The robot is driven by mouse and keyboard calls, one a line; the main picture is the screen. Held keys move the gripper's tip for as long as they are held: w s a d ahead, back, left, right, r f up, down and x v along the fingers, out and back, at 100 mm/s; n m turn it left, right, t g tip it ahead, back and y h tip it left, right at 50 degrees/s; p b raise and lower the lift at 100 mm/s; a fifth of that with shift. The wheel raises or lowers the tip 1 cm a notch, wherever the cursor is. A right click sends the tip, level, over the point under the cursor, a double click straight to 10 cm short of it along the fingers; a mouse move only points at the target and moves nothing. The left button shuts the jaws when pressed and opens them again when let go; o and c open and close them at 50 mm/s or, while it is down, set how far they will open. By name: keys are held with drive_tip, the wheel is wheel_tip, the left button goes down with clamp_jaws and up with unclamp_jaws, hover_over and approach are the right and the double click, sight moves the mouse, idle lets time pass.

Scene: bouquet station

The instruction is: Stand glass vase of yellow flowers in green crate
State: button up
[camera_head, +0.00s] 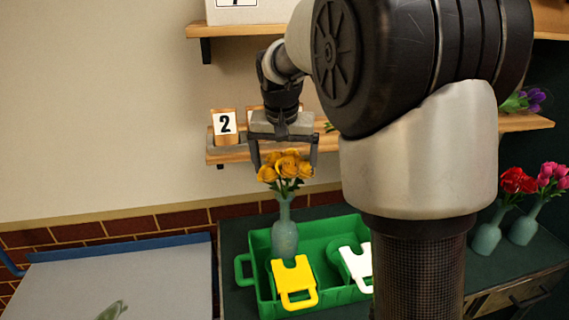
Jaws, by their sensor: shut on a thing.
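The glass vase (285,236) is pale blue-green and upright, with yellow flowers (286,168) at its top. My gripper (284,168) points down from above, with one finger on each side of the flowers, and is shut on the vase of flowers. The green crate (243,270) stands on a dark green surface. The vase's lower part shows against the crate's left inside, behind a yellow tag. I cannot tell whether its base touches the crate floor.
A yellow tag (293,282) and a white tag (357,266) are at the crate. Vases with red flowers (517,181) and pink flowers (552,174) stand at right. A shelf (225,155) with a number 2 card is behind. A grey surface (150,280) with a blue edge is at left.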

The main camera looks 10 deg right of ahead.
sight(285, 197)
drive_tip(key=shift+f+b, duration=3.35)
drive_tip(key=shift+f, duration=1.55)
drive_tip(key=o, duration=1.8)
